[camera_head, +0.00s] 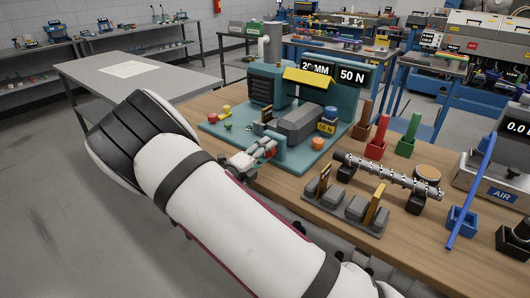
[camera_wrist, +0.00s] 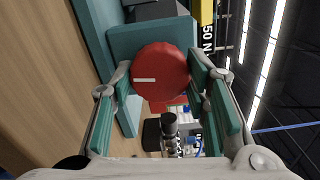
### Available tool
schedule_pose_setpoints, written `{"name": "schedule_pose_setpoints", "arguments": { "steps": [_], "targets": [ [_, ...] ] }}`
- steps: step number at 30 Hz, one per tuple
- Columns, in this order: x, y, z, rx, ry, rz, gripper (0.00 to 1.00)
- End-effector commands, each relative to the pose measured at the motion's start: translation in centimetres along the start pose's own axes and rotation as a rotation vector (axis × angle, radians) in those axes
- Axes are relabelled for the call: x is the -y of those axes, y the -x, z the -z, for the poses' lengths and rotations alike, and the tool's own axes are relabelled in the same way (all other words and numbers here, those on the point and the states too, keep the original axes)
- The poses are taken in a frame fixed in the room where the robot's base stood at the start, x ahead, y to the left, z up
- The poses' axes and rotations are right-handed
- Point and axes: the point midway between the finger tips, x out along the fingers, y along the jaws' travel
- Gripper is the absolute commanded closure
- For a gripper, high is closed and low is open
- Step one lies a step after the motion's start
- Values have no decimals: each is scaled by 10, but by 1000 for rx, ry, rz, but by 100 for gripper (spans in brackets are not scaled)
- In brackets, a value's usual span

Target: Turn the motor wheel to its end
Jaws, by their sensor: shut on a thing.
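The motor wheel (camera_wrist: 165,68) is a round red disc in front of a teal block in the wrist view. A short white mark on its face lies level and points to the picture's left. My gripper (camera_wrist: 160,84) has one finger pad on each side of the wheel and is shut on its rim. In the head view my gripper (camera_head: 264,151) is at the front edge of the teal machine (camera_head: 312,84). There the wheel is mostly hidden by my fingers, with only a bit of red showing.
The machine's teal base (camera_head: 222,132) carries small red, yellow and green knobs left of my gripper. A steel screw shaft (camera_head: 385,174) on black holders and a grey fixture (camera_head: 345,207) stand to the right on the wooden bench. A grey table (camera_head: 85,75) stands behind left.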

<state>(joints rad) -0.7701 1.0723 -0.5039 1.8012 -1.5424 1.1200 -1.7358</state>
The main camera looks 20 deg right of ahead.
Motion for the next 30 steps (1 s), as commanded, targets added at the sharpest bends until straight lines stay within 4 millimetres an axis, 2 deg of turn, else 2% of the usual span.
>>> {"name": "schedule_pose_setpoints", "arguments": {
  "steps": [11, 12, 14, 25, 30],
  "targets": [
    [-1, 1, -1, 3, 3, -2, 86],
    [-1, 1, -1, 3, 3, -2, 51],
    [-1, 1, -1, 2, 2, -2, 38],
    [0, 3, -1, 2, 2, -1, 38],
    [0, 23, -1, 3, 2, -1, 38]
  ]
}}
